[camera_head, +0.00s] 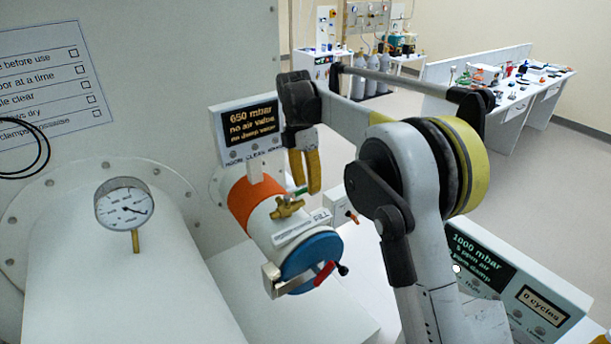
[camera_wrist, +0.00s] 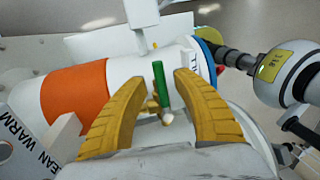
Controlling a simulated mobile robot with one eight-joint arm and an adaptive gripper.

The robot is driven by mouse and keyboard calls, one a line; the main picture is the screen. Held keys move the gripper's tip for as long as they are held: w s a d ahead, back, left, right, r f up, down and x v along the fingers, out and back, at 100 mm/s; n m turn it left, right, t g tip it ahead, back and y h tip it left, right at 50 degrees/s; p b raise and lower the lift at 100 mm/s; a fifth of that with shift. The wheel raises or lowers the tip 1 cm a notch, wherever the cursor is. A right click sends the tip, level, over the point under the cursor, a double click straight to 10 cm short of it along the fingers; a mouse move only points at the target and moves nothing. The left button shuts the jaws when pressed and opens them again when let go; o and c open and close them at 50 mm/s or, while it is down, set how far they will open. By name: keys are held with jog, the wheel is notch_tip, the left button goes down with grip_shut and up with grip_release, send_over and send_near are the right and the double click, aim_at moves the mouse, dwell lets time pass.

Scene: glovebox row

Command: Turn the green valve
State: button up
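The green valve handle (camera_wrist: 160,84) stands up from a small brass fitting on top of the white cylinder in the wrist view. In the head view, only a bit of the green handle (camera_head: 301,191) shows beside the brass valve body (camera_head: 287,207). My gripper (camera_wrist: 162,79) has its two yellow fingers apart, one on each side of the green handle, with visible gaps between. In the head view, my gripper (camera_head: 306,188) points down just above the valve. Its fingers partly hide the handle there, and I cannot tell the exact height.
The white cylinder has an orange band (camera_head: 252,200) and a blue end door (camera_head: 311,262) with a red lever (camera_head: 324,273). A display sign (camera_head: 248,130) stands close behind the gripper. A dial gauge (camera_head: 124,204) is on the larger cylinder at left. A second display panel (camera_head: 513,283) is at right.

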notch_tip(320, 180, up, 12)
jog(key=w+a, duration=0.1)
jog(key=w, duration=0.1)
jog(key=shift+a+f, duration=0.2)
jog(key=shift+f, duration=0.05)
dwell(0.4)
jog(key=s+d+f+m+t+y+b, duration=0.1)
jog(key=s+d+f+m+t+b, duration=0.1)
jog(key=s+d+f+m+b, duration=0.45)
jog(key=s+d+f+m+t+b, duration=0.3)
jog(key=s+d+m+b, duration=0.2)
jog(key=s+m+b, duration=0.3)
jog(key=s+d+f+m+t+b, duration=0.2)
jog(key=s+d+f+m+b, duration=0.1)
jog(key=s+f, duration=0.6)
jog(key=s+d+f+m+t+b, duration=0.2)
jog(key=s+f+m+b, duration=0.4)
jog(key=f, duration=0.8)
jog(key=s+m, duration=0.1)
jog(key=s, duration=0.2)
jog(key=shift+s+d, duration=0.4)
jog(key=shift+f, duration=0.1)
dwell(2.1)
